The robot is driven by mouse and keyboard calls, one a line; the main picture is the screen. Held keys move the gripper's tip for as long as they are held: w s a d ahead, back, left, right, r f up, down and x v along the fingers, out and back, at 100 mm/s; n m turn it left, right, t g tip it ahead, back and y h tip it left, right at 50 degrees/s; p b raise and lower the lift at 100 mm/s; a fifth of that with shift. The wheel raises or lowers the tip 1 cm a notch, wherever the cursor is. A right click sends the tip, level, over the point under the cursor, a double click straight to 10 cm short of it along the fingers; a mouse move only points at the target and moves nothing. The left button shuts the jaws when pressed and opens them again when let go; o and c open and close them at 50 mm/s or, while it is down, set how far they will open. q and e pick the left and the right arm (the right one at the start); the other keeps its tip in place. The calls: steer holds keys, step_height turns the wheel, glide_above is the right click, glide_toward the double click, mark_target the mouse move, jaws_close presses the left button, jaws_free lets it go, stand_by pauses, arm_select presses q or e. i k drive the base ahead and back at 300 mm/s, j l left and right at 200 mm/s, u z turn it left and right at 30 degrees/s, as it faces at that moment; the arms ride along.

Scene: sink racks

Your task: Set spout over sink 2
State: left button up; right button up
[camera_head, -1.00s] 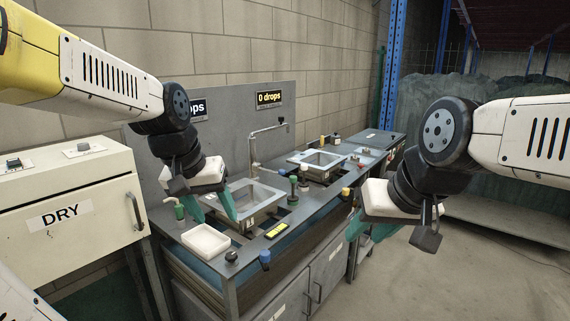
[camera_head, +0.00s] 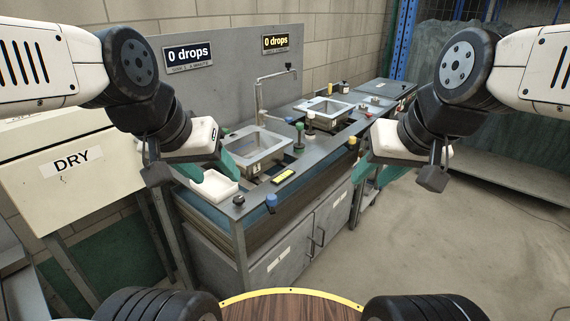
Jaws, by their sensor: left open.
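The silver spout (camera_head: 275,75) tops an upright pipe (camera_head: 259,105) behind the counter. Its arm reaches right toward the back panel's edge, and its tip is small and hard to make out. The near sink (camera_head: 258,147) is a square steel basin. The far sink (camera_head: 322,108) lies further right along the counter. I cannot read which sink is number 2.
Two signs reading "0 drops" (camera_head: 189,55) hang on the grey panel. A cream DRY box (camera_head: 110,170) stands left. Open floor (camera_head: 420,250) lies right. A yellow-edged round wooden top (camera_head: 292,303) is in front.

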mark_target(287, 65)
steer(key=i+l+u, duration=0.1)
steer(key=i+l, duration=2.15)
